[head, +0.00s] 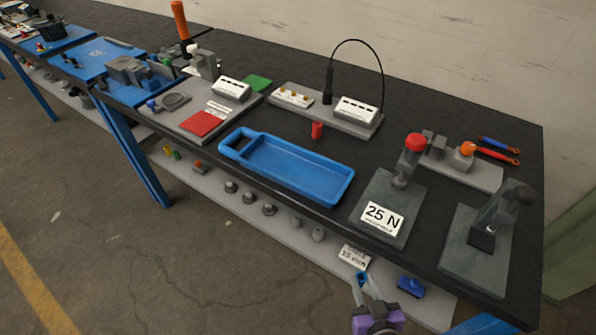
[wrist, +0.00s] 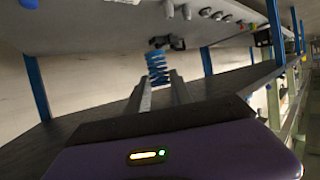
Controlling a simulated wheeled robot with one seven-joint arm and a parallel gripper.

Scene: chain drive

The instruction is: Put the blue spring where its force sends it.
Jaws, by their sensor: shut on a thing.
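The blue spring (wrist: 157,68) stands out between the tips of my gripper's (wrist: 157,88) two grey fingers in the wrist view. My gripper is shut on it. In the head view, my purple gripper (head: 364,284) is low in front of the bench's front edge, with a bit of blue at its tips. The press with a red knob (head: 415,142) stands on a grey plate marked "25 N" (head: 382,218). A red pad (head: 203,123) and a green pad (head: 257,83) lie on a grey board at the left. The blue tray (head: 290,168) looks empty.
A second grey press (head: 485,238) stands at the right. A small red cylinder (head: 317,130) is behind the tray. A gauge board (head: 356,110) with a looping cable is at the back. The lower shelf (head: 285,223) holds several small parts and a blue item (head: 411,287).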

